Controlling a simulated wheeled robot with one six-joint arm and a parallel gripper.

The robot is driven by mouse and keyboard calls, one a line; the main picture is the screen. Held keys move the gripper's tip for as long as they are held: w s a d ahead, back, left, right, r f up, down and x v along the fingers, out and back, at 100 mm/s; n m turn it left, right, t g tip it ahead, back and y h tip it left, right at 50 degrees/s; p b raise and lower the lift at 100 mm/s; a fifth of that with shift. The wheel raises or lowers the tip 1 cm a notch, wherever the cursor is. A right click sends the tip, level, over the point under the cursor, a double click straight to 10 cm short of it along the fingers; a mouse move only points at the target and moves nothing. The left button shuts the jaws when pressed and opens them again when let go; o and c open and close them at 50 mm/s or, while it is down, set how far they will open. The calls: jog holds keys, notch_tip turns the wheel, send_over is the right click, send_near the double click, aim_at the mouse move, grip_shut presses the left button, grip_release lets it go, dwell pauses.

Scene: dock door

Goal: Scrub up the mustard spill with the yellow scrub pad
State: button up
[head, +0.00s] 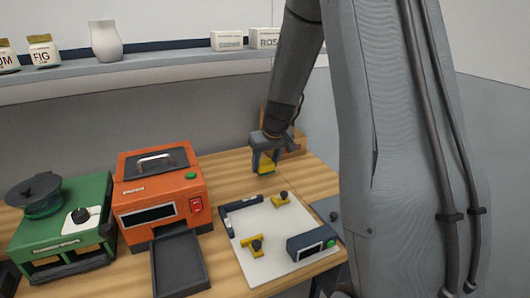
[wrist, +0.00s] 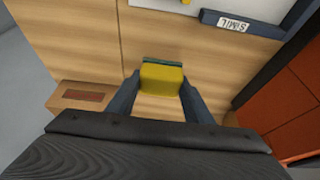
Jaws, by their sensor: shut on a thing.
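The yellow scrub pad (head: 267,166) is in my gripper (head: 264,158), at the back of the wooden table, behind the white board. In the wrist view the pad (wrist: 162,79), yellow with a dark green edge, sits between the two fingers of my gripper (wrist: 160,88), which are shut on it. The pad is low over the wood; I cannot tell whether it touches the tabletop. I see no mustard spill in either view; the pad and gripper hide the wood under them.
A white board (head: 261,262) with yellow clamps lies in front of the gripper. An orange machine (head: 160,188) and a green machine (head: 62,233) stand to the left. A wooden box (wrist: 85,97) is close to the gripper. A shelf (head: 130,68) with jars runs along the wall.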

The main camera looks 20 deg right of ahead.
jog(key=shift+r+p, duration=0.65)
jog(key=shift+r, duration=0.5)
